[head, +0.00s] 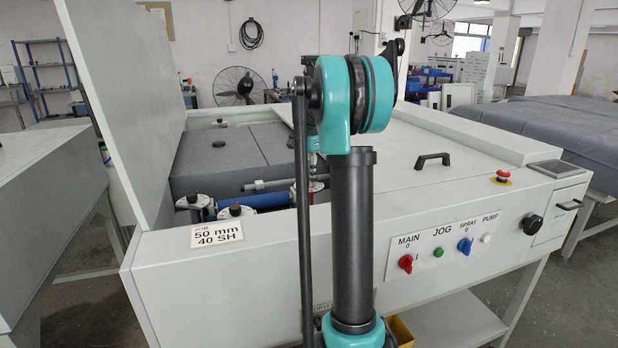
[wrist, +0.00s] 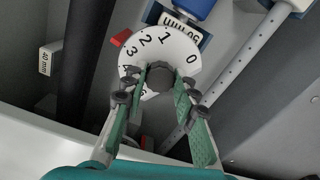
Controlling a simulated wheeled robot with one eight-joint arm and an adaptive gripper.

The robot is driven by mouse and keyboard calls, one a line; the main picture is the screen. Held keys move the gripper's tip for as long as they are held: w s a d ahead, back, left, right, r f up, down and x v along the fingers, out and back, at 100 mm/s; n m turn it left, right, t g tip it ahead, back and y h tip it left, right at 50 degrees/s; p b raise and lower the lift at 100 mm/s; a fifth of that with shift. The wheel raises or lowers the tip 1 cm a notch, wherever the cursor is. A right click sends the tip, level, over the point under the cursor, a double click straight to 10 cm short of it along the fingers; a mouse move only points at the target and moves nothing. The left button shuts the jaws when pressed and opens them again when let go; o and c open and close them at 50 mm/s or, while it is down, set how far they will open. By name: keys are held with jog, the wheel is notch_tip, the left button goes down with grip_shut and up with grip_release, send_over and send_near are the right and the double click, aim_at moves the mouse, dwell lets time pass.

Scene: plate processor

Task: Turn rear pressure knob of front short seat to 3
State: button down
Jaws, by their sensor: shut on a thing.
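In the wrist view a round white dial (wrist: 184,46) carries the black numbers 0 to 4 along its visible edge. A dark knob (wrist: 160,76) stands at its middle. A fixed red pointer (wrist: 121,38) lies just outside the rim, beside the 3 and slightly to its 2 side. My gripper (wrist: 160,82) is shut on the knob, with one green finger on each side. The fingers hide the lower part of the dial.
A blue roller (wrist: 195,7) and a grey perforated bar (wrist: 232,75) lie close to the dial. A "40 mm" block (wrist: 45,61) is at left. In the head view a raised lid (head: 120,110) stands left, and other knobs (head: 236,210) sit near the job card (head: 217,234).

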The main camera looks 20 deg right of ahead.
jog(key=c, duration=1.2)
grip_release()
notch_tip(320, 180, up, 12)
